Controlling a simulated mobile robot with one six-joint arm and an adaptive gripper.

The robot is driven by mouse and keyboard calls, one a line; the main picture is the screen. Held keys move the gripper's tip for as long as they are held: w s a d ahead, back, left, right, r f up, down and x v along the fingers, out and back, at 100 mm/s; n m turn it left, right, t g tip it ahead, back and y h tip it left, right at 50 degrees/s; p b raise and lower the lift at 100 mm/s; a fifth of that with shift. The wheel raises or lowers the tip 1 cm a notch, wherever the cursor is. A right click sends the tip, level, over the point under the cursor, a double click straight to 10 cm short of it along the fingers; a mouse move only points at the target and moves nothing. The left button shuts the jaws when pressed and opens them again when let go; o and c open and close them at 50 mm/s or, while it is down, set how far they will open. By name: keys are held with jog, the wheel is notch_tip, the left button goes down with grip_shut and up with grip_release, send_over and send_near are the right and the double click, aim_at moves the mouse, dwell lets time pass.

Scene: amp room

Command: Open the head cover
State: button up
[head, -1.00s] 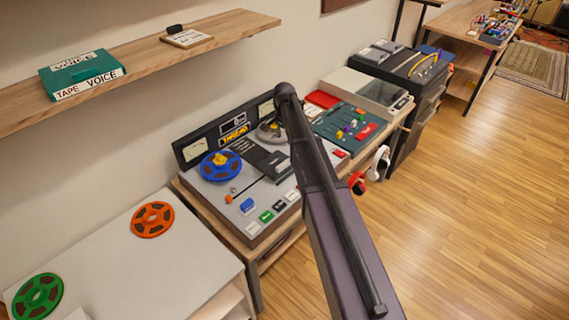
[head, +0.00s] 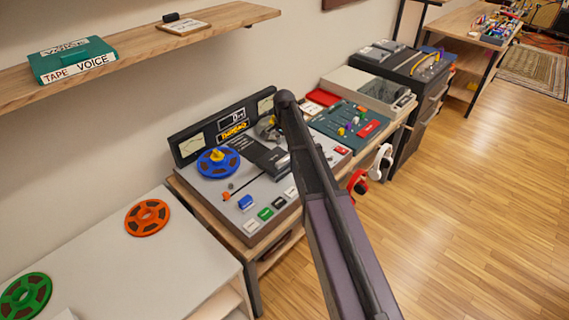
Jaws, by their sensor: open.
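The tape machine (head: 215,187) stands on a wooden stand. A dark block that looks like the head cover (head: 272,161) sits in the middle of its deck, right of the blue reel (head: 218,162). It appears shut, though my arm covers its right side. My dark arm rises from the lower right of the head view and its elbow overlaps the machine's back right.
Coloured buttons (head: 265,214) line the deck's front. A white table with an orange reel (head: 147,217) is at left. A shelf (head: 130,45) hangs above. The floor at right is clear.

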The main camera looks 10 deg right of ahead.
aim_at(284, 158)
jog(key=shift+f+b, duration=3.55)
jog(key=shift+f, duration=0.3)
grip_shut()
